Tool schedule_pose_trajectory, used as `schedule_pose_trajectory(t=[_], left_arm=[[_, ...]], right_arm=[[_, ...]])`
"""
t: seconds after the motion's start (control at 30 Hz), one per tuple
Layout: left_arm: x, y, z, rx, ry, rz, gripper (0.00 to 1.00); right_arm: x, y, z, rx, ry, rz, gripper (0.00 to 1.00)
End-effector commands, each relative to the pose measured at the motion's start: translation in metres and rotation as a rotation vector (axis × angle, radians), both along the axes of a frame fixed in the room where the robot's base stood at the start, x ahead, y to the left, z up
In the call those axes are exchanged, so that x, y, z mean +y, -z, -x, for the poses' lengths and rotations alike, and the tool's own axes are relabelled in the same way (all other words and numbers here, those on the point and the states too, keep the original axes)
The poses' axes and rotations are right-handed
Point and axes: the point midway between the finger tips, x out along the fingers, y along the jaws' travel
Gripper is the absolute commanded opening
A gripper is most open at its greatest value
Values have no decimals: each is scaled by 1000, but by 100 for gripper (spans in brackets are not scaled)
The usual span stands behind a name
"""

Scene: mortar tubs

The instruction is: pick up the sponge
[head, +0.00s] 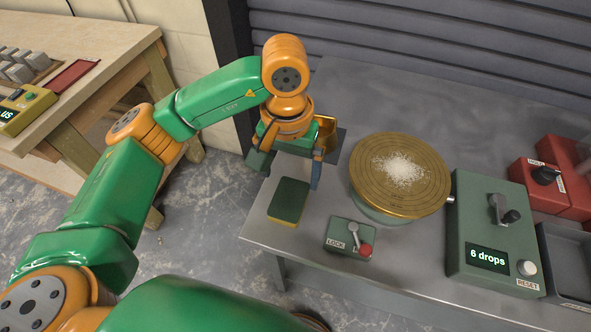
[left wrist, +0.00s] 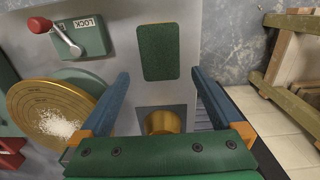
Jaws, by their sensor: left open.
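The sponge (head: 288,201), a flat block with a dark green top and a thin yellowish lower edge, lies on the grey metal table (head: 268,232) near its left front edge. In the left wrist view the sponge (left wrist: 161,52) shows whole, ahead of the fingertips and roughly centred between them. My left gripper (head: 289,170) is open and empty, pointing down above the table just behind the sponge. In the left wrist view its two blue fingers (left wrist: 160,76) are spread wide, apart from the sponge. My right gripper is not in view.
A lock box (head: 349,238) with a red-knobbed lever stands right of the sponge. Behind it is a round brass plate (head: 371,190) with white grains. A brass cup (left wrist: 162,122) is close to my gripper. A green box reading "6 drops" (head: 490,225) stands right.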

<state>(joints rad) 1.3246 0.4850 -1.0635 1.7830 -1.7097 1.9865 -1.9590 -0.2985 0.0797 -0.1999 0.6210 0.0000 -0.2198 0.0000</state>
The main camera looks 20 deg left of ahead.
Motion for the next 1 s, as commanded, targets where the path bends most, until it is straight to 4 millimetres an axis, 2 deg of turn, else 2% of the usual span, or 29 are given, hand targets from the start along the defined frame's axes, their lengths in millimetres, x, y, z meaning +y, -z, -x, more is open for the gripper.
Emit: schedule_pose_trajectory(t=[0.17, 0.3, 0.43, 0.67, 0.77, 0.93, 1.0], left_arm=[[3, 16, 1, -1, 6, -12, 100], [2, 41, 4, 3, 5, -11, 100], [2, 65, 3, -1, 4, -10, 100], [1, 70, 3, -5, 4, -8, 100], [1, 70, 3, -4, 4, -8, 76], [1, 70, 3, -4, 4, -8, 30], [1, 70, 3, -4, 4, -8, 29]], right_arm=[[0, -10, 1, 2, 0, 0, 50], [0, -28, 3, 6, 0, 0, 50], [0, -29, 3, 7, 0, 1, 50], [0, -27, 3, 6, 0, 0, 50], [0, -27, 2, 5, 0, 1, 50], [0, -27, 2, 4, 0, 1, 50], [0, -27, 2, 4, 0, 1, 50]])
